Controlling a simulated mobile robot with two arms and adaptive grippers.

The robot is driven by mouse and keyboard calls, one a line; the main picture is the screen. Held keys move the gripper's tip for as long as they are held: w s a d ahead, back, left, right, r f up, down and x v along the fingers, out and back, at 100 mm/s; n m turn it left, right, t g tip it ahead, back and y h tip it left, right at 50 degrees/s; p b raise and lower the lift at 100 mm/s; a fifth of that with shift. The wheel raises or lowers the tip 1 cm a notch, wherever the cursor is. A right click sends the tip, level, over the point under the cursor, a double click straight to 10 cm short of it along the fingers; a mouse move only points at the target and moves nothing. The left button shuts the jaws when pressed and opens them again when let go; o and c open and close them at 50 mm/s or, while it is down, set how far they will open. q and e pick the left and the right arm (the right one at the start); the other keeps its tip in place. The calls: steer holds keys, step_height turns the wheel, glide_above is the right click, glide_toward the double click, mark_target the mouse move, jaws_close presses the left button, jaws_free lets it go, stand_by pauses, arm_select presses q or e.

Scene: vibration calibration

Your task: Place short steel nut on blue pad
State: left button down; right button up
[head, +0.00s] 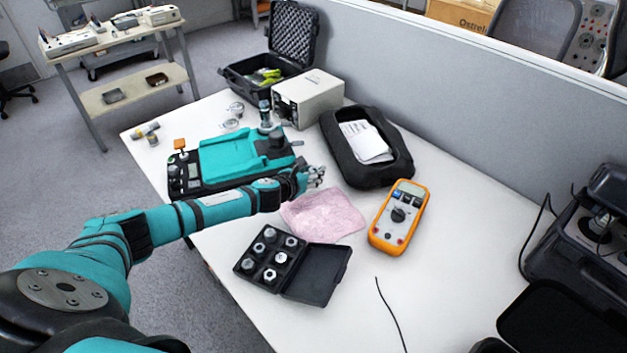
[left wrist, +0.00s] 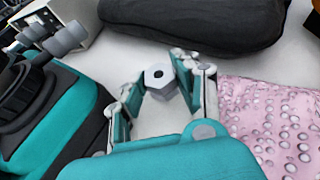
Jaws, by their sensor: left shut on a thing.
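My left gripper (head: 316,177) hangs over the table between the teal device (head: 240,155) and the black pouch. In the left wrist view my left gripper (left wrist: 156,92) is shut on a grey hexagonal steel nut (left wrist: 159,79) with a dark centre hole, held near the fingertips. The nut is too small to make out clearly in the head view. No separate blue pad shows; the teal-blue device lies left of the gripper, and it also shows in the left wrist view (left wrist: 62,110). My right gripper is not in view.
Pink bubble wrap (head: 323,214) lies just below the gripper. An open black case (head: 318,276) with several nuts and an orange multimeter (head: 399,217) are nearer. A black pouch (head: 396,170), a grey box (head: 312,101) and an open hard case (head: 293,38) stand behind.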

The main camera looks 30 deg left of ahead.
arm_select(q)
steer(key=shift+f, duration=1.15)
